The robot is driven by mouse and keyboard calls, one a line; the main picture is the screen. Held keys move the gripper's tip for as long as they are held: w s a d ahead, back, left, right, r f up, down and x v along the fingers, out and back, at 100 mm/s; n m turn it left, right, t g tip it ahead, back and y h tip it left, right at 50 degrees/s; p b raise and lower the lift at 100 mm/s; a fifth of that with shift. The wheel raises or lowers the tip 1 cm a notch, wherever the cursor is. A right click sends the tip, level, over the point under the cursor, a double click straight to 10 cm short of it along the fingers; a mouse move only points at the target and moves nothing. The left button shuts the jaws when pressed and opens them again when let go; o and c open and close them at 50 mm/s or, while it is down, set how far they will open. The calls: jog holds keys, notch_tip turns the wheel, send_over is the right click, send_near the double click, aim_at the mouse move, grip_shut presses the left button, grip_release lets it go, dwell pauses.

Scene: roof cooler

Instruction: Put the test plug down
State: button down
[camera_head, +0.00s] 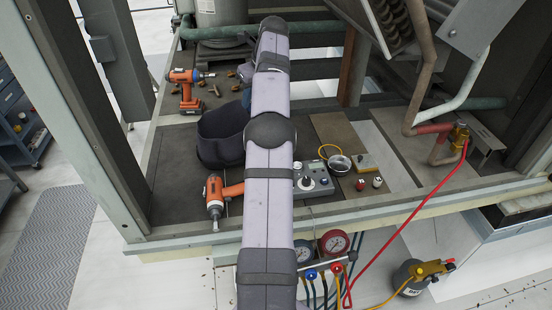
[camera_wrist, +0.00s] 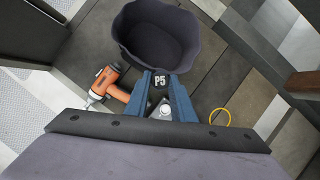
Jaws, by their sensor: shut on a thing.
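In the wrist view, the two blue fingers of my gripper (camera_wrist: 161,91) are shut on a small dark piece marked P5, the test plug (camera_wrist: 160,80). It sits between the fingertips, in line with the near rim of a dark open bag (camera_wrist: 158,38). Whether it touches the bag cannot be told. A pale grey part with a dark spot (camera_wrist: 161,111) shows between the fingers; what it belongs to is unclear. In the head view, my arm hides the fingertips and plug, and the bag (camera_head: 217,138) stands left of my arm.
An orange drill (camera_head: 216,195) lies left of my arm, another (camera_head: 187,90) farther back. A grey box with knobs (camera_head: 316,180), a yellow-ringed cup (camera_head: 339,163) and small fittings (camera_head: 377,181) lie right. Gauges (camera_head: 334,242) hang below the front edge. Bare deck (camera_head: 175,160) shows left of the bag.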

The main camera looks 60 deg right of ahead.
jog(key=s+d+f+m+h+b, duration=0.15)
jog(key=s+f+m+b, duration=0.25)
jog(key=s+f, duration=0.65)
jog(key=shift+g, duration=0.3)
jog(key=shift+w+d+f+p, duration=0.1)
jog(key=shift+f+p, duration=0.7)
jog(key=shift+f, duration=1.85)
jog(key=shift+w+d+f+p, duration=0.1)
jog(key=shift+f+p, duration=0.65)
jog(key=shift+f, duration=1.85)
jog(key=shift+f, duration=0.35)
jog(key=c, duration=1.5)
grip_release()
jog(key=shift+r, duration=0.1)
jog(key=shift+s+r, duration=0.15)
jog(key=shift+r, duration=0.4)
jog(key=b+v, duration=0.3)
jog(key=v, duration=0.8)
jog(key=shift+s+a+r, duration=0.1)
jog(key=shift+a+r, duration=0.05)
jog(key=shift+r, duration=0.05)
